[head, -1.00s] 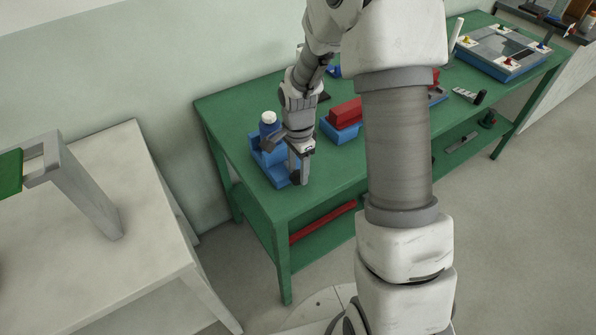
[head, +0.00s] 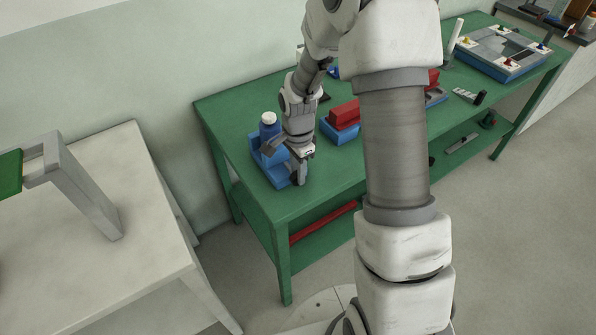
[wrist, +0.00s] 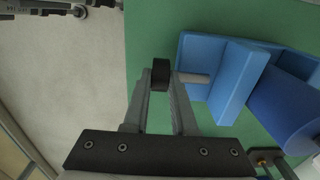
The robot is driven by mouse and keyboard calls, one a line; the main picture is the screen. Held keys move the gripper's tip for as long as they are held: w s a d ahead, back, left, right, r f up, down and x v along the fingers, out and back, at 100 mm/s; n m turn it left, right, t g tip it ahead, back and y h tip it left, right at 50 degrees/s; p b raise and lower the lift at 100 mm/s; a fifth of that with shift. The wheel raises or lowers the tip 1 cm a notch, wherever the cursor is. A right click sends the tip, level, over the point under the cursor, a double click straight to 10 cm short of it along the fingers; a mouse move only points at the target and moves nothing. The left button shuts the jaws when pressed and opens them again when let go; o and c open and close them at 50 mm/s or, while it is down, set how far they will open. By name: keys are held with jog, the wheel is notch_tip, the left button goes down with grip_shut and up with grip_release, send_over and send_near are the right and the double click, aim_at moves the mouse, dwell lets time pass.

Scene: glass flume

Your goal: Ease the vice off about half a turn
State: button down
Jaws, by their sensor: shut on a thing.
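The blue vice (head: 262,172) stands near the left front corner of the green table, with a blue cylinder with a white top (head: 269,122) at it. My gripper (head: 298,178) is at the vice's front right. Its fingers, also in the wrist view (wrist: 160,84), are shut on the knob from both sides. The vice's far side is hidden in the wrist view.
A red block (head: 345,113) on a blue base stands to the right on the green table (head: 238,108). A tray with coloured knobs (head: 500,48) lies at the far right end. A pale bench (head: 80,255) stands at the left, apart from the table. My arm hides the table's middle.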

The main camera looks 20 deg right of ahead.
aim_at(291, 181)
jog(key=shift+a+f+h+b, duration=0.15)
jog(key=shift+h+b, duration=0.25)
jog(key=shift+b, duration=0.35)
